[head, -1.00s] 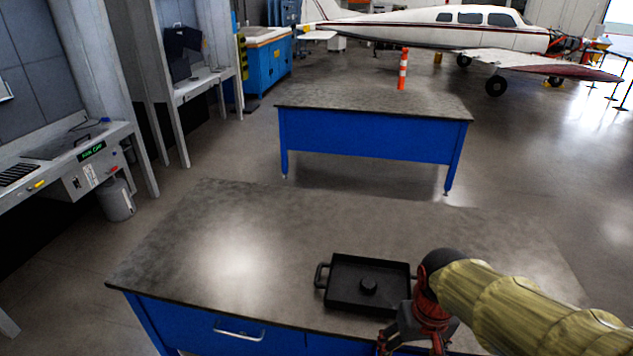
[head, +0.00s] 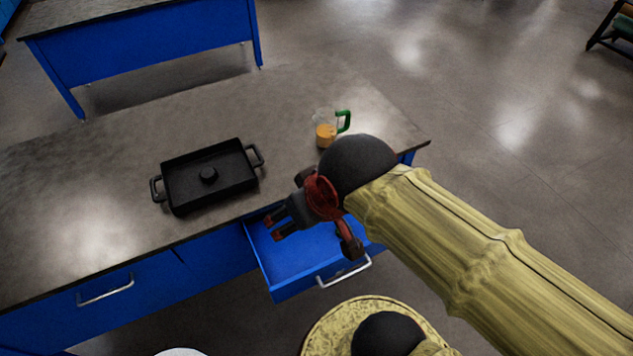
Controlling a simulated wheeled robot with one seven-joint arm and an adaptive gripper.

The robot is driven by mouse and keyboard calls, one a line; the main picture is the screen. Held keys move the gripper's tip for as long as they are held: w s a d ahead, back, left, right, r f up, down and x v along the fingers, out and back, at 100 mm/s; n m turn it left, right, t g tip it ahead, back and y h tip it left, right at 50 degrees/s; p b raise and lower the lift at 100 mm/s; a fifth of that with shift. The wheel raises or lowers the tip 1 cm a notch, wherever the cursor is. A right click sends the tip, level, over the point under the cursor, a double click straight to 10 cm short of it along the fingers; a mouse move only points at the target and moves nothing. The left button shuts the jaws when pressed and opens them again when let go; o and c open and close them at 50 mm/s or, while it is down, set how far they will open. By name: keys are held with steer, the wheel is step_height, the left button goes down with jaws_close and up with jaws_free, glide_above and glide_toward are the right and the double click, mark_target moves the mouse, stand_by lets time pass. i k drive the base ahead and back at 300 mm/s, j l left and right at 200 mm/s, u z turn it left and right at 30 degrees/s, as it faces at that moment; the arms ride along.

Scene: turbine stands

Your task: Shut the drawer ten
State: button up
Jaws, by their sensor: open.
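A blue drawer (head: 284,268) stands pulled out from the right part of the blue workbench in the head view. Its inside looks empty where I can see it, and its silver handle (head: 344,273) is on the front face. I cannot read any number on it. My gripper (head: 277,228) is above the drawer, near its left side, with its fingers apart and nothing between them. The gripper and arm hide the right and back part of the drawer. I cannot tell whether the gripper touches it.
A closed drawer with a silver handle (head: 105,289) is at the left. Another blue bench (head: 150,48) stands behind.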

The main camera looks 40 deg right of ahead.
mark_target(302, 260)
steer(key=k+l+z, duration=0.25)
steer(key=l, duration=0.2)
steer(key=u, duration=0.25)
steer(key=k+l+u, duration=0.15)
steer(key=u, duration=0.3)
steer(key=k+l+u, duration=0.1)
steer(key=u, duration=0.35)
steer(key=k+u, duration=0.2)
steer(key=u, duration=0.3)
